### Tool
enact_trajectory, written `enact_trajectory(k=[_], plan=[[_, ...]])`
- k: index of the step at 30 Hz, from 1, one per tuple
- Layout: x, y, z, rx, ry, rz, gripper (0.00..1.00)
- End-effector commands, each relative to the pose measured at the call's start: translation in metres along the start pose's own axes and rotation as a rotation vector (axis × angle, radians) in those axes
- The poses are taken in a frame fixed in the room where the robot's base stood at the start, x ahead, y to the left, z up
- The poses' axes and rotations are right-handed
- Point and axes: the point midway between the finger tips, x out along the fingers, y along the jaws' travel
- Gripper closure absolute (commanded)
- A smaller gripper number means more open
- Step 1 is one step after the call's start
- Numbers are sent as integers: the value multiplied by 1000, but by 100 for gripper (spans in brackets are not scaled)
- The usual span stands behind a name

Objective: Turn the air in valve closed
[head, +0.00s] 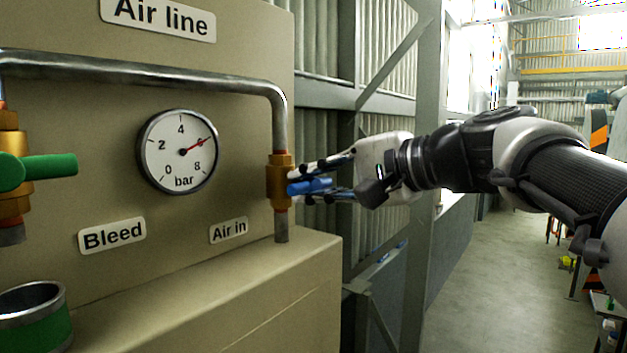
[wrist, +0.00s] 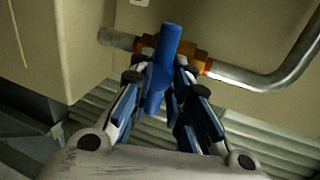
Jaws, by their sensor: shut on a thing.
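The air in valve (head: 279,181) is a brass body on a vertical steel pipe, near the "Air in" label (head: 228,231). Its blue handle (head: 312,186) sticks out to the right in the head view. My gripper (head: 300,187) reaches in from the right and is shut on the handle, one finger above and one below. In the wrist view the handle (wrist: 165,52) stands between the fingers, crosswise to the pipe, its far end showing beyond them. The brass body (wrist: 188,56) is partly hidden behind the handle and fingers.
The round gauge (head: 178,151) has its needle near 6 bar. A green-handled brass valve (head: 14,170) is at the left edge, near the "Bleed" label (head: 112,236), with a green-banded cup (head: 35,318) below. A ledge (head: 200,300) juts out under the pipe. Open floor (head: 490,290) lies at the right.

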Motion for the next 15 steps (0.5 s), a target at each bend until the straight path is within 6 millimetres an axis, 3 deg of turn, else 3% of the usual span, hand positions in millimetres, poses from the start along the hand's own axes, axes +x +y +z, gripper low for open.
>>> enact_trajectory(k=[1, 7, 8, 15], plan=[[2, 9, -1, 7, -6, 18, 100], [2, 9, -1, 6, -6, 18, 100], [2, 9, -1, 6, -6, 18, 82], [2, 7, 0, 4, -5, 15, 68]])
